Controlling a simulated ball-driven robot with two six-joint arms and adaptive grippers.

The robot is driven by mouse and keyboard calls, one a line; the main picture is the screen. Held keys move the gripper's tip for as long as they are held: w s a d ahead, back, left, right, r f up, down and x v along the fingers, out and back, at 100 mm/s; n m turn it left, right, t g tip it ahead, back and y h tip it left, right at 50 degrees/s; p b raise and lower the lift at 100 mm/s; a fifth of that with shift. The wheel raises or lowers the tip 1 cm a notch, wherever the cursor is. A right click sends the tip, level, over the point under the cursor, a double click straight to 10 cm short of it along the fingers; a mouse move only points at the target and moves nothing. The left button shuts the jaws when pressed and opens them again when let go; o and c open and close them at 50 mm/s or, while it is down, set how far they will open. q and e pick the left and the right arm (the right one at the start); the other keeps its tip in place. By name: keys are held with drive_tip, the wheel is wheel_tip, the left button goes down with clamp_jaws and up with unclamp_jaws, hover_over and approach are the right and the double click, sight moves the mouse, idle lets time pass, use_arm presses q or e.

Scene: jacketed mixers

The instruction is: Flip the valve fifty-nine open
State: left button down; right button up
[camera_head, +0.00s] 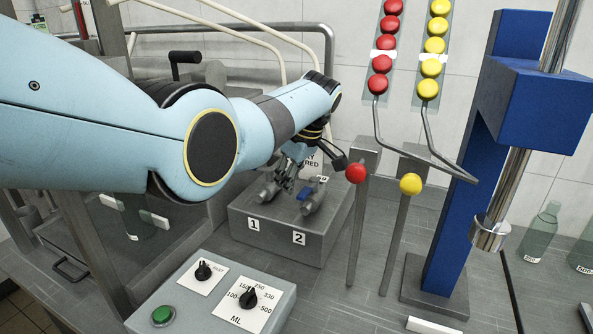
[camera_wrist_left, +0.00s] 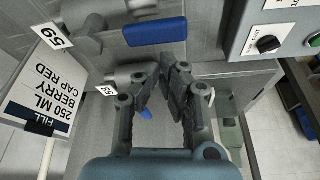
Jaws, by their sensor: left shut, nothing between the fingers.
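In the left wrist view a tag reading 59 (camera_wrist_left: 57,37) sits beside a grey valve body (camera_wrist_left: 88,18) with a blue lever (camera_wrist_left: 155,32), which lies crosswise in the picture. My left gripper (camera_wrist_left: 168,66) is shut and empty, its fingertips just below that lever in the picture and apart from it. A second grey valve body (camera_wrist_left: 133,76) is partly behind the fingers, and a bit of blue (camera_wrist_left: 145,113) shows below it. In the head view my left gripper (camera_head: 293,172) is over the grey block, near a blue lever (camera_head: 305,194). My right gripper is not in view.
A grey block (camera_head: 270,243) carries plates 1 and 2. A control box (camera_head: 200,322) with knobs and a green button stands in front. Red-knobbed (camera_head: 355,173) and yellow-knobbed (camera_head: 410,184) levers and a blue press (camera_head: 450,220) stand right. A sign (camera_wrist_left: 35,92) reads berry, cap red.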

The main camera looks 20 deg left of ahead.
use_arm(q)
wheel_tip(320, 180, up, 9)
drive_tip(key=shift+d+r, duration=0.2)
drive_tip(key=shift+d, duration=0.1)
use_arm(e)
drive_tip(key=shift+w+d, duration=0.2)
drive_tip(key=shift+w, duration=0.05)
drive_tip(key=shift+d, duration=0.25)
